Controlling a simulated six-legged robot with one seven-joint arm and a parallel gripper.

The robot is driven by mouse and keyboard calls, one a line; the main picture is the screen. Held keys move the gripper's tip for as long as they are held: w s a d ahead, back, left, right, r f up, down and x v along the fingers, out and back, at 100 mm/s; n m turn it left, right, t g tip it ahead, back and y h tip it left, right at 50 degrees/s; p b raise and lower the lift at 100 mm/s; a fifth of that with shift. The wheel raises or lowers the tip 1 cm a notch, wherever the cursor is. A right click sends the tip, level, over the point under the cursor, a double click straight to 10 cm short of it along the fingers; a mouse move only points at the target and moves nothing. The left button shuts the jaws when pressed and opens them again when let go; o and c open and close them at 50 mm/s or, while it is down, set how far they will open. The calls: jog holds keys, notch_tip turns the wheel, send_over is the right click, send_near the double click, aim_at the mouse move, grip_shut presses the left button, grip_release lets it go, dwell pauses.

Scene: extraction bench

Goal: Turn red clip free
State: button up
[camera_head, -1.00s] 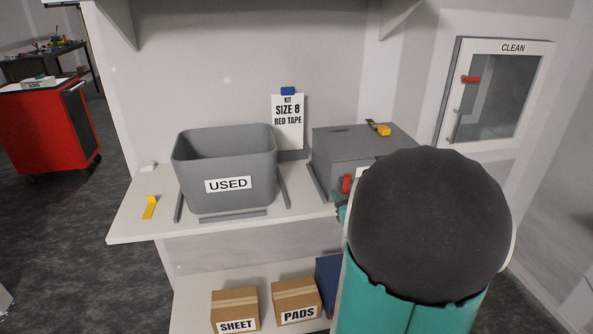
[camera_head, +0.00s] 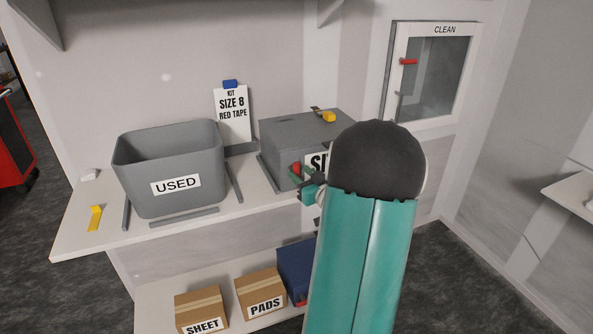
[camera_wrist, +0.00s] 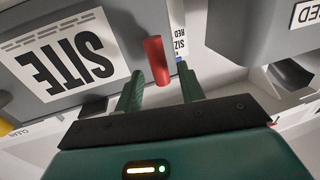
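The red clip (camera_head: 296,168) is on the front of the grey SITE box (camera_head: 285,130), at its left side in the head view. In the wrist view the red clip (camera_wrist: 155,58) looks like a red rounded bar, and the SITE label (camera_wrist: 62,58) appears upside down. My gripper (camera_wrist: 160,84) is open, with its two green fingers apart. The clip's near end appears between the fingertips, with gaps on both sides; I cannot tell how deep it sits. In the head view my arm hides part of the box and label.
The grey USED bin (camera_head: 165,150) stands left of the box, with grey strips around it. A yellow-handled tool (camera_head: 328,116) lies on the box. A kit card (camera_head: 233,115) stands behind. A CLEAN cabinet (camera_head: 432,75) with a red handle is on the right wall.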

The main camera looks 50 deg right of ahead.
aim_at(298, 171)
jog(key=shift+x, duration=1.6)
grip_shut()
